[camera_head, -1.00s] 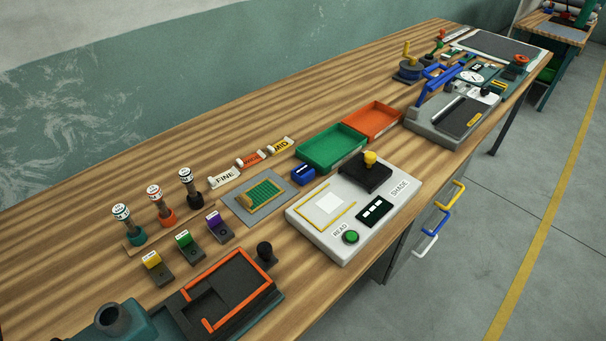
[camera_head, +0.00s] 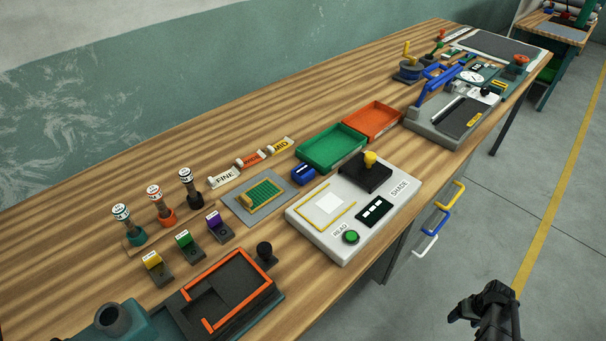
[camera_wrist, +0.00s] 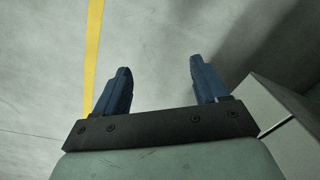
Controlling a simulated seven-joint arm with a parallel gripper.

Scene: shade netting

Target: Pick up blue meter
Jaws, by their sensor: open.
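A small blue block-like device (camera_head: 303,174), which looks like the blue meter, sits on the wooden bench beside the green tray and behind the white shade reader. My gripper (camera_head: 472,306) is in the lower right of the head view, over the floor in front of the bench and well apart from the device. In the wrist view my gripper (camera_wrist: 159,68) has its two blue fingers spread with nothing between them. The device does not show in the wrist view.
The white reader (camera_head: 330,236) with a yellow knob stands near the bench's front edge. Green (camera_head: 331,163) and orange (camera_head: 373,134) trays lie behind it. A netting sample on a grey mat (camera_head: 240,212) is left of the device. Drawer handles (camera_head: 440,222) stick out below.

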